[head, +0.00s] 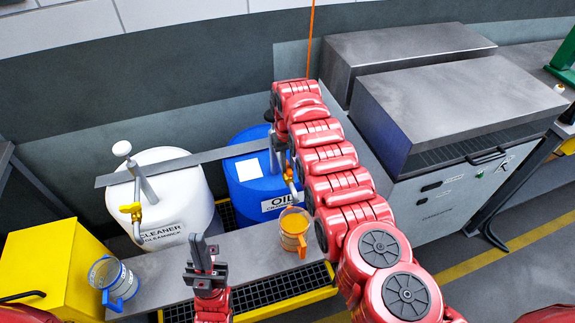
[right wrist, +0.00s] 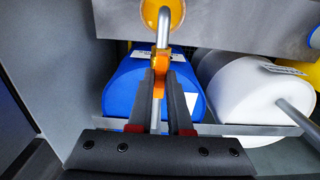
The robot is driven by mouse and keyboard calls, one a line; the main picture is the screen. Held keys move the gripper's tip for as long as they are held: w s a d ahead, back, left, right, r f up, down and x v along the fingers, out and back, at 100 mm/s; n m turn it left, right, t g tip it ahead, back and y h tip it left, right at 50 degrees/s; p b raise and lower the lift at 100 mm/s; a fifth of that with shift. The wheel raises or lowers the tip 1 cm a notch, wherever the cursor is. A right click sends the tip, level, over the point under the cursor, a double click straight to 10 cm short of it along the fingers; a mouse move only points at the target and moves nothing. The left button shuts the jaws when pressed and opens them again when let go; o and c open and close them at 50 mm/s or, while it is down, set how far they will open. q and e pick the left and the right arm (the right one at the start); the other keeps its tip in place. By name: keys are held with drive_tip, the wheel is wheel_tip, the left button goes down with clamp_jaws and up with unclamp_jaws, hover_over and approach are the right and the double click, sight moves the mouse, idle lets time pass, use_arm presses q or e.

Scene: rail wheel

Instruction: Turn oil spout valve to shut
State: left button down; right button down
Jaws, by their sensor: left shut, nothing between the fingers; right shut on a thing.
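The blue oil barrel (head: 250,180) stands behind the bench and carries a metal spout with an orange valve. In the right wrist view the orange valve (right wrist: 160,64) sits on the grey spout pipe (right wrist: 163,30), in front of the blue barrel (right wrist: 125,88). My right gripper (right wrist: 160,82) is shut on the orange valve, one dark finger on each side. In the head view my right arm hides most of this grip. A jug of orange oil (head: 293,228) stands on the bench below the spout. My left gripper (head: 205,262) is shut and empty, above the bench's front edge.
A white cleaner barrel (head: 165,190) with its own yellow valve (head: 131,210) stands left of the oil barrel. An empty jug with a blue handle (head: 115,280) is by the yellow cabinet (head: 45,270). A grey metal machine (head: 450,110) stands at the right.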

drive_tip(key=shift+f+m+b, duration=0.2)
drive_tip(key=shift+m+b, duration=0.3)
drive_tip(key=shift+m, duration=0.5)
drive_tip(key=shift+r+m+b, duration=0.15)
drive_tip(key=shift+m+b, duration=0.2)
drive_tip(key=shift+m, duration=0.95)
